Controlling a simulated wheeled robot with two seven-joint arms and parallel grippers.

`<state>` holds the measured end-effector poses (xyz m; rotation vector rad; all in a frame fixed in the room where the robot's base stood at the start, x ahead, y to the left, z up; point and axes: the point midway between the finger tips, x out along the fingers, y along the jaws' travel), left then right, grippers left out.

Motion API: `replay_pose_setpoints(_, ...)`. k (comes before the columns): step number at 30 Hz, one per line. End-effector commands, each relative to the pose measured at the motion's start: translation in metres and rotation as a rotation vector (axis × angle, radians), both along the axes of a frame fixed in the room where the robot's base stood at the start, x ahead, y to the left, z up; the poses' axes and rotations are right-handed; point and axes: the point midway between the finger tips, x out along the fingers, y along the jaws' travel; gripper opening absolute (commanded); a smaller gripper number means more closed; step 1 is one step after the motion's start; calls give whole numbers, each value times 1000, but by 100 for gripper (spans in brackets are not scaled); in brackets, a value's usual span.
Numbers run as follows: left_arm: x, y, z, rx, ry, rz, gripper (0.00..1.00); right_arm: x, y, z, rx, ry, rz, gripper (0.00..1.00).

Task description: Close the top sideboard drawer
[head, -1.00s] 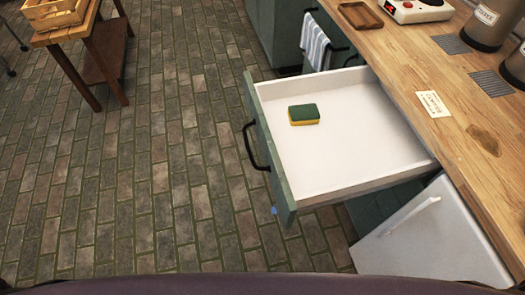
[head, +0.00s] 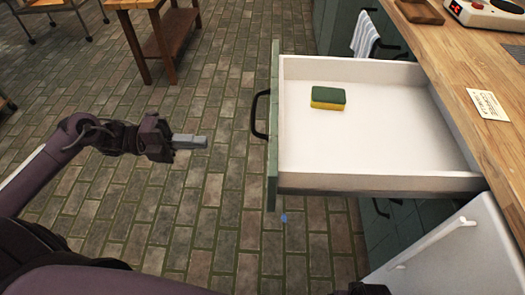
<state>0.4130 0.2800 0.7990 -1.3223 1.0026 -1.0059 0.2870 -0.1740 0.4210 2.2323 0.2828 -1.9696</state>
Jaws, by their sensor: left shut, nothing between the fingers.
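The top sideboard drawer (head: 400,150) is pulled well out from under the wooden counter. Its green front (head: 273,150) faces left and carries a black bar handle (head: 260,114). A green and yellow sponge (head: 328,98) lies inside the drawer near its front. My left gripper (head: 204,142) is shut and empty. It points right at the drawer front, with a gap of floor showing between its fingertips and the handle.
The wooden counter (head: 455,80) runs along the right, with a paper card (head: 488,104) on it. A white fridge-like door (head: 450,250) with a handle stands below the drawer's near side. A wooden table (head: 160,40) is at the back left.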

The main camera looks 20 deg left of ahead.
Motion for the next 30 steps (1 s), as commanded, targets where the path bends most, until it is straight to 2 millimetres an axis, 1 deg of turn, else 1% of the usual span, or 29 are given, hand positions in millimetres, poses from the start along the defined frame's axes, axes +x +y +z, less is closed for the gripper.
replay_pose_setpoints(5, 9, -29, 2, -6, -3, 2, 0, -1, -1, -4, -1, -1, -3, 100)
replay_pose_setpoints(12, 24, -80, 3, -7, -2, 4, 0, -3, -4, -16, -2, -6, -8, 100)
replay_pose_setpoints(18, 33, -111, 2, -4, 1, 5, 0, -6, -6, -25, -3, -9, -12, 100)
replay_pose_setpoints(21, 36, -120, 1, -4, 2, 6, 0, -8, -7, -29, -4, -5, -13, 100)
replay_pose_setpoints(24, 37, -125, 0, -2, 3, 6, 0, -9, -7, -31, -4, -10, -14, 100)
replay_pose_setpoints(30, 37, -127, -1, -1, 4, 6, 0, -9, -8, -35, -6, -7, -15, 100)
